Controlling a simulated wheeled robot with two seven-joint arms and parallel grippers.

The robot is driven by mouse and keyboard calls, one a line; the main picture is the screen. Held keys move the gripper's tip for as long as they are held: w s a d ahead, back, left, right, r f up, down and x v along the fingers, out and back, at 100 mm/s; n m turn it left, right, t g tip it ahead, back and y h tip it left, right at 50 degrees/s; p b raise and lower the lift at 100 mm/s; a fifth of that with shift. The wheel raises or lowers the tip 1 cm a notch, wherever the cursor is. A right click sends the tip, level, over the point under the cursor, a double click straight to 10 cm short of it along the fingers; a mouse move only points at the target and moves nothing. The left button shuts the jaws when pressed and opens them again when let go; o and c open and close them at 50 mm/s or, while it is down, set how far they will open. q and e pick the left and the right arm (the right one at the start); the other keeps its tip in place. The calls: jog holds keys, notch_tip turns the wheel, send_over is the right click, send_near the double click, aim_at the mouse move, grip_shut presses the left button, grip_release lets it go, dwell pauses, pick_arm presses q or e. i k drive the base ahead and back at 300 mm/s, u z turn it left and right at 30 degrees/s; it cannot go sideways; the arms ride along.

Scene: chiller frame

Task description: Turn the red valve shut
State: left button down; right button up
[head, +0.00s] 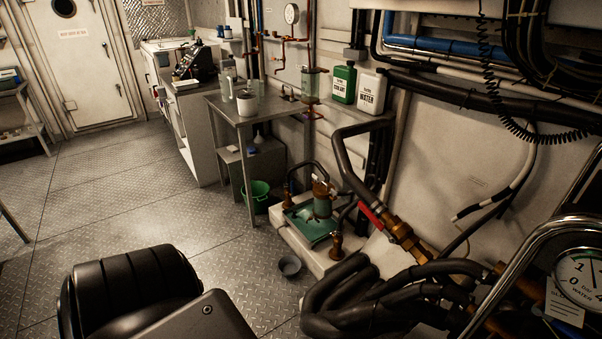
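The red valve handle (371,216) is a short red lever right of centre in the head view. It joins a brass valve body (408,241) set in line with a thick black hose (352,165). The lever looks to lie roughly along the run of the pipe, but its exact angle is hard to tell at this size. Nothing is touching the lever. Neither of my grippers shows; only a black and grey part of my own arm is at the bottom left.
Bundled black hoses (345,300) and a pressure gauge (582,278) crowd the lower right. A green pump (318,222) stands on a pale base left of the valve. Open floor lies left.

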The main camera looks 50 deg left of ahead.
aim_at(363, 207)
jog(key=u, duration=0.45)
jog(key=k, duration=1.35)
jog(key=z, duration=0.05)
jog(key=i, duration=0.5)
jog(key=u, duration=0.65)
jog(key=i, duration=0.8)
jog(key=z, duration=0.75)
jog(key=i, duration=0.55)
jog(key=z, duration=0.55)
